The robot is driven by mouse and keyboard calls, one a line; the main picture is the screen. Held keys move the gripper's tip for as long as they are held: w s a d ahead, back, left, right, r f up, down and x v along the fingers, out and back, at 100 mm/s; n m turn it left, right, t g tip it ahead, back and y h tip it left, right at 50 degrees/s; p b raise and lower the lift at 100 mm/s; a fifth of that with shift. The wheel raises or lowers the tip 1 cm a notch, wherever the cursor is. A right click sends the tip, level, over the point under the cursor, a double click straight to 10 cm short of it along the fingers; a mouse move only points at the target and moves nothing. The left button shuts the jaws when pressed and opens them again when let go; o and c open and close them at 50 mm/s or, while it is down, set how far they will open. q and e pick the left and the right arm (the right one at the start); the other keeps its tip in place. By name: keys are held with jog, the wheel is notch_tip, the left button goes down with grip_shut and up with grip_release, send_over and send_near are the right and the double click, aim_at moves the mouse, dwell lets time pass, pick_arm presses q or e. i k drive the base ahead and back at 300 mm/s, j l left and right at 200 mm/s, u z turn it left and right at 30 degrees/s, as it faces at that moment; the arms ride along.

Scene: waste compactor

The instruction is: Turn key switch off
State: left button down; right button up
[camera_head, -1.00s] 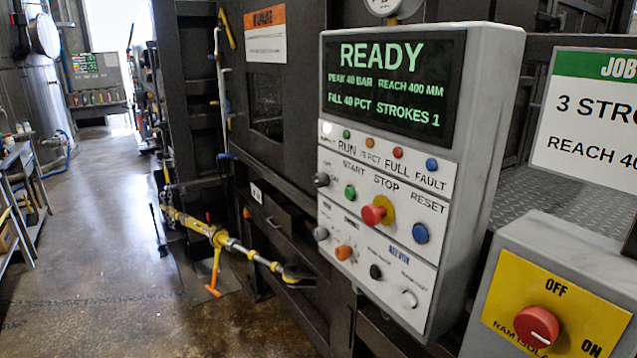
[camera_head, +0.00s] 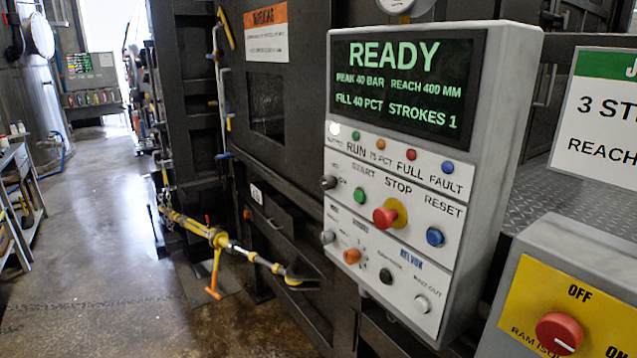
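The grey control panel (camera_head: 480,150) stands right of centre, its screen (camera_head: 405,80) reading READY. Neither of my grippers is in view.
A grey box with a red rotary knob (camera_head: 558,334) on a yellow plate stands at lower right. A yellow bar with an orange handle (camera_head: 214,275) juts from the dark machine (camera_head: 270,180) left of the panel. The floor (camera_head: 95,270) at left is clear.

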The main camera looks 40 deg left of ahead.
aim_at(328, 182)
jog(key=j+z, duration=0.1)
jog(key=j, duration=0.45)
jog(key=j+z, duration=0.1)
jog(key=j, duration=0.45)
jog(key=k+j+z, duration=0.1)
jog(key=j, duration=0.45)
jog(key=k+j+z, duration=0.1)
jog(key=j, duration=0.4)
jog(key=k+j+z, duration=0.1)
jog(key=j, duration=0.45)
jog(key=k+j, duration=0.1)
jog(key=j, duration=0.45)
jog(key=z, duration=0.05)
